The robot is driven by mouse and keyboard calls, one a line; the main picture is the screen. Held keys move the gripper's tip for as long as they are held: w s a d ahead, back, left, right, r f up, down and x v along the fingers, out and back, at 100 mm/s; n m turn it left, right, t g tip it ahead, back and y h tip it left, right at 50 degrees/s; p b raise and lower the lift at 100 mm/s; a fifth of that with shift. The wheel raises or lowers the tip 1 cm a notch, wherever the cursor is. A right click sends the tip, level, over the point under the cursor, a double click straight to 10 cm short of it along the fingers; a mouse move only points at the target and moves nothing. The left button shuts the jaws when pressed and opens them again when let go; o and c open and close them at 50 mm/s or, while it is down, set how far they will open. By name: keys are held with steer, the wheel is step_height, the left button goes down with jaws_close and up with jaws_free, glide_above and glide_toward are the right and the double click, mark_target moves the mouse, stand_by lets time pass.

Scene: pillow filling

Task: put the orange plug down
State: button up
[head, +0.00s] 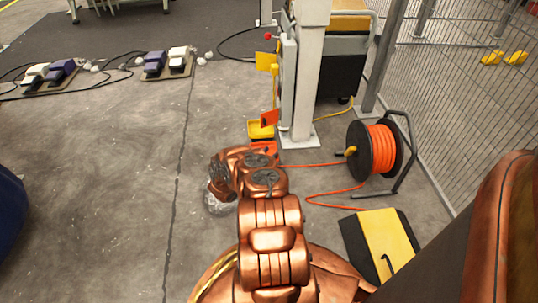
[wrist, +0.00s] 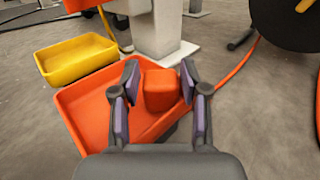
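My gripper (wrist: 160,82) has its two purple-padded fingers on either side of the orange plug (wrist: 160,92), a blocky piece close between the fingertips. The plug appears over the orange tray (wrist: 82,97); I cannot tell whether it touches the tray floor. An orange cord (wrist: 240,62) runs up to the right from near the right finger. In the head view my copper arm hides the gripper and plug, and only part of the orange tray (head: 264,146) shows beyond the arm.
A yellow tray (wrist: 75,60) sits beside the orange one, near the foot of a pale post (head: 306,85). A reel of orange cable (head: 382,150) stands to the right, before a mesh fence (head: 465,90). A yellow-black ramp (head: 385,240) lies nearby. Floor at left is open.

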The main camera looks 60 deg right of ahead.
steer(key=shift+o, duration=1.3)
